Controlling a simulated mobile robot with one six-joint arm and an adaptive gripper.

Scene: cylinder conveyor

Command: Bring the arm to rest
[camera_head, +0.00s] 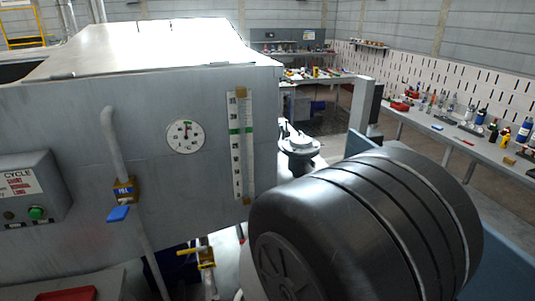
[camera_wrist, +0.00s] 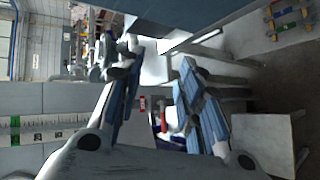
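In the wrist view, my gripper (camera_wrist: 158,58) shows with its two blue-and-grey fingers spread apart. The gap between the fingertips is wide, and nothing is held in it. Behind the gap are a bright surface, pipework and small red parts in the background. The wrist picture is turned on its side. My gripper cannot be made out clearly in the head view.
A large grey machine (camera_head: 75,135) fills the left, with a round dial (camera_head: 185,136), a scale strip (camera_head: 240,145), a blue-handled valve (camera_head: 119,212) and a green button (camera_head: 36,213). A workbench (camera_head: 455,133) with bottles and tools stands along the right.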

